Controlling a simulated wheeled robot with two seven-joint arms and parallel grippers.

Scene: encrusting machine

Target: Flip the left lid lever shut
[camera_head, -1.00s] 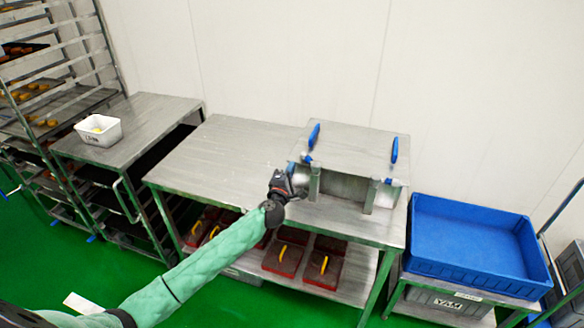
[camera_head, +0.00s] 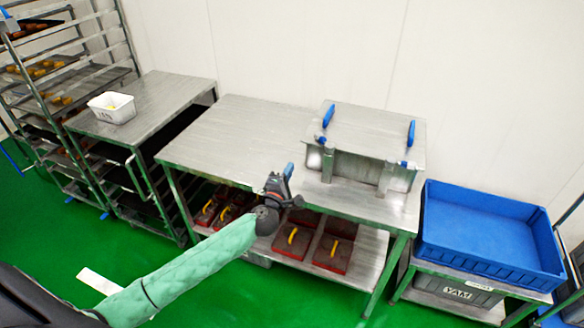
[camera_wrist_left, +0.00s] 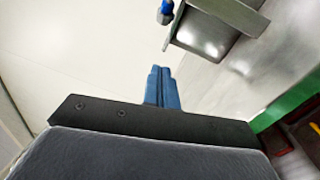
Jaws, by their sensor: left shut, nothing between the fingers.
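The metal machine box (camera_head: 362,168) stands on the right part of the steel table, with a flat lid (camera_head: 372,127) on top. The left lid lever (camera_head: 328,116) is a blue handle at the lid's left side, and the right lever (camera_head: 411,132) is a like one at the right. Both handles point up at a similar angle. My left gripper (camera_head: 287,170) is shut and empty, left of the box and apart from the lever. My right gripper is out of view.
The steel table (camera_head: 235,135) is bare left of the box. Red blocks with yellow handles (camera_head: 333,252) lie on its lower shelf. A blue crate (camera_head: 480,238) stands at right. A side table with a white tub (camera_head: 112,108) and a rack (camera_head: 50,75) stand at left.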

